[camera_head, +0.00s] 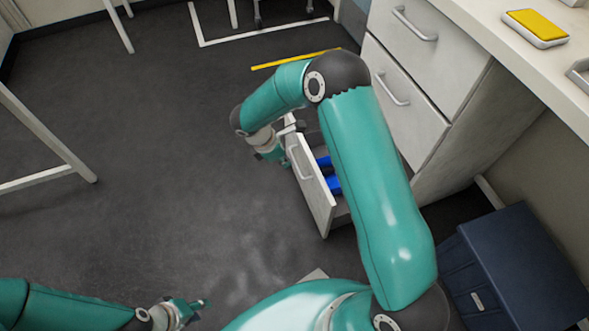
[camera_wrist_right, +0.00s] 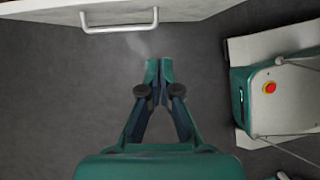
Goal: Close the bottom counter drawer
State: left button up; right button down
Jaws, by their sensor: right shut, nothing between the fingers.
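The bottom drawer (camera_head: 314,198) of the white counter is pulled out, with blue items (camera_head: 334,185) inside. Its pale handle (camera_head: 294,160) is on the front face; drawer front (camera_wrist_right: 190,10) and handle (camera_wrist_right: 120,27) also show along the top of the right wrist view. My right gripper (camera_head: 274,155) is outside the drawer, close to its front face. In the wrist view its fingertips (camera_wrist_right: 158,74) are together and empty, apart from the handle. My right arm hides part of the drawer. My left gripper (camera_head: 192,306) is low at the left, far from the drawer; its fingers are unclear.
Two upper drawers (camera_head: 405,100) are shut. A yellow-topped device (camera_head: 537,27) sits on the worktop. A white table frame (camera_head: 60,150) stands at the left. The floor left of the drawer is clear.

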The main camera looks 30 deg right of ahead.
jog(key=s+d+f+b, duration=0.2)
jog(key=d+f, duration=0.5)
jog(key=f, duration=0.1)
jog(key=shift+f+b, duration=0.25)
jog(key=shift+b, duration=0.05)
